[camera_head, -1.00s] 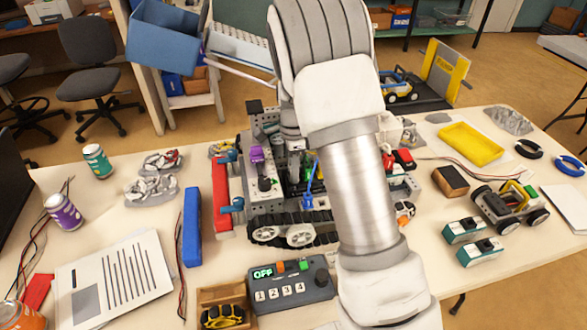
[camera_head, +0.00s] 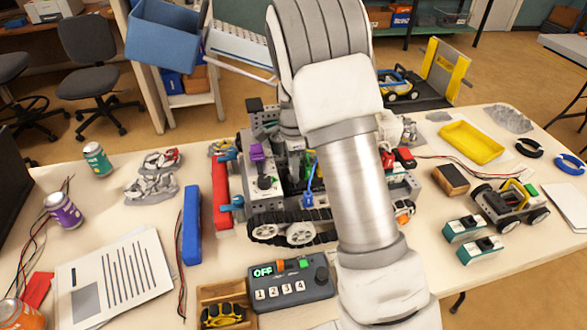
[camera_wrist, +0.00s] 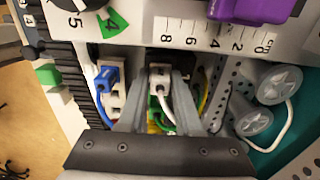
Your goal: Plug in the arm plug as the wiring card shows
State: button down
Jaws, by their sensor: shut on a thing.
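In the wrist view my gripper (camera_wrist: 158,88) is shut on a small white plug (camera_wrist: 159,75) with a white cable, over a recess in the tracked robot. A blue plug (camera_wrist: 106,79) with a blue cable sits beside the left finger, at a white socket block (camera_wrist: 116,102). Green (camera_wrist: 166,122) and yellow cables lie below and behind the fingers. I cannot tell whether the white plug is seated. In the head view the tracked robot (camera_head: 292,234) stands mid-table; my arm hides the fingertips. The blue plug (camera_head: 308,200) shows there too. I cannot identify the wiring card.
A grey control box (camera_head: 290,288) reading OFF stands in front of the robot. Left are a blue bar (camera_head: 191,225) and a printed sheet (camera_head: 150,262). Right are a small wheeled vehicle (camera_head: 509,205) and a yellow tray (camera_head: 470,141). A purple part (camera_wrist: 240,8) overhangs the recess.

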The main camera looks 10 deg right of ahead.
jog(key=shift+f, duration=0.15)
jog(key=c, duration=0.5)
grip_release()
jog(key=shift+r+p, duration=2.45)
jog(key=shift+r, duration=0.65)
